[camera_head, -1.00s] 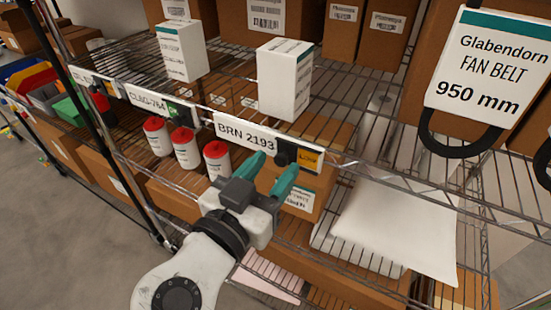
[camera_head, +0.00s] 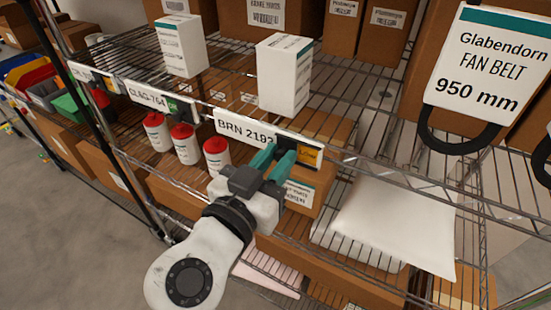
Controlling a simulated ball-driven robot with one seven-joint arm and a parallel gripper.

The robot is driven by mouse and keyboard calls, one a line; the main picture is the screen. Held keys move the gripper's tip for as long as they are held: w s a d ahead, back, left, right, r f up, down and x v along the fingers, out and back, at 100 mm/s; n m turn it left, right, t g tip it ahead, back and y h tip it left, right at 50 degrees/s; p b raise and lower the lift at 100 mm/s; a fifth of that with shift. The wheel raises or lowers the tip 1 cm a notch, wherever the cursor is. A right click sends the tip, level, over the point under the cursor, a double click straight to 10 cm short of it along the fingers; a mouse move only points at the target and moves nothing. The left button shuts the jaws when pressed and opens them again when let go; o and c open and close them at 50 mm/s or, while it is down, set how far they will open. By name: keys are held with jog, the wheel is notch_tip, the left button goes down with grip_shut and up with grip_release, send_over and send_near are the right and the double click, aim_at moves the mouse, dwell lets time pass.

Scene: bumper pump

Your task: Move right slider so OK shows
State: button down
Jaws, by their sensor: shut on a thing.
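The right slider is a small dark knob on the shelf-edge label reading BRN 2193 (camera_head: 243,134). A yellow panel (camera_head: 308,156) shows at the label's right end; its text is too small to read surely. My gripper (camera_head: 277,160) has teal fingers closed together at the label, just left of the yellow panel. The fingers hide the knob between them and cover the label's last digit. A second label, CLBG-764 (camera_head: 146,95), sits further left on the same shelf edge, with a green panel (camera_head: 181,108) at its right end.
White boxes (camera_head: 284,75) stand on the wire shelf above the label. Several red-capped white bottles (camera_head: 186,144) and a cardboard box (camera_head: 302,190) sit below it, close to my gripper. A white package (camera_head: 395,222) lies to the right. A fan belt sign (camera_head: 490,65) hangs at upper right.

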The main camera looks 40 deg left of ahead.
aim_at(310, 155)
jog(key=shift+d, duration=0.1)
dwell(0.3)
jog(key=shift+w+d+b, duration=0.2)
jog(key=shift+w+d, duration=0.05)
jog(key=shift+d, duration=0.7)
jog(key=shift+w+d+b, duration=0.2)
jog(key=shift+w+d, duration=0.05)
jog(key=shift+d, duration=0.65)
jog(key=c, duration=0.9)
grip_release()
jog(key=shift+d, duration=0.1)
jog(key=shift+c, duration=0.2)
jog(key=shift+s, duration=0.55)
jog(key=b+v, duration=0.2)
jog(key=v, duration=0.7)
jog(key=shift+s, duration=0.35)
jog(key=shift+d, duration=0.15)
